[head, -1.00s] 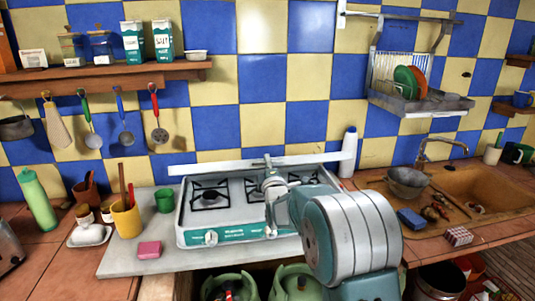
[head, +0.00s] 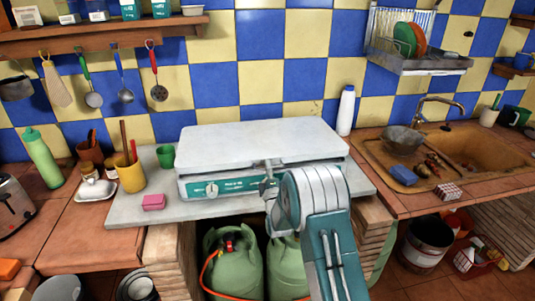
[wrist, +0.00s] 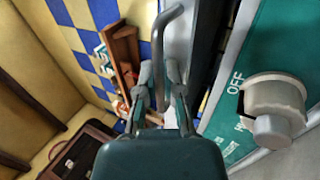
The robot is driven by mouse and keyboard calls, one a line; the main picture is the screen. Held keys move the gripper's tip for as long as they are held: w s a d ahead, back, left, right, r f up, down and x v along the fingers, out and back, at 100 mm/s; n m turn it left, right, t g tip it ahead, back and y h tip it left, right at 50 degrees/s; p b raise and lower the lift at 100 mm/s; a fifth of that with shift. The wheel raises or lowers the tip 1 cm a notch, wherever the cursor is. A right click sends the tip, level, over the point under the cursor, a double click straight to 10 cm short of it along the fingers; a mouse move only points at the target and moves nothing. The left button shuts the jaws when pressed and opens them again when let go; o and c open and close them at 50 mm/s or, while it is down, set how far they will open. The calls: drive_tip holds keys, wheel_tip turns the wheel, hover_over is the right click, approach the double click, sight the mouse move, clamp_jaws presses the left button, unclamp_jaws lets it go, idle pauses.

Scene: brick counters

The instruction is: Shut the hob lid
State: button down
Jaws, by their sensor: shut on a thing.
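The white hob lid (head: 265,140) lies about level over the hob and hides its burners. The hob's teal front panel (head: 235,187) with a round knob (head: 212,189) shows below the lid's front edge. My gripper (head: 268,180) is at the front edge of the lid, right of its middle. In the wrist view my gripper (wrist: 160,82) is shut on a bent grey handle (wrist: 162,30). A dark strip shows between lid and hob there; I cannot tell if the lid touches the hob. A knob (wrist: 273,105) is close on the right.
Green gas cylinders (head: 233,262) are below the counter.

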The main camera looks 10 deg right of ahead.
drive_tip(key=shift+s+f+t, duration=0.15)
drive_tip(key=shift+f+t, duration=0.35)
drive_tip(key=shift+f, duration=0.95)
drive_tip(key=shift+s+f, duration=0.1)
drive_tip(key=shift+f, duration=0.4)
drive_tip(key=shift+s, duration=0.1)
drive_tip(key=c, duration=1)
unclamp_jaws()
drive_tip(key=shift+c, duration=0.2)
drive_tip(key=shift+f, duration=0.1)
drive_tip(key=v, duration=1.1)
drive_tip(key=shift+s, duration=0.3)
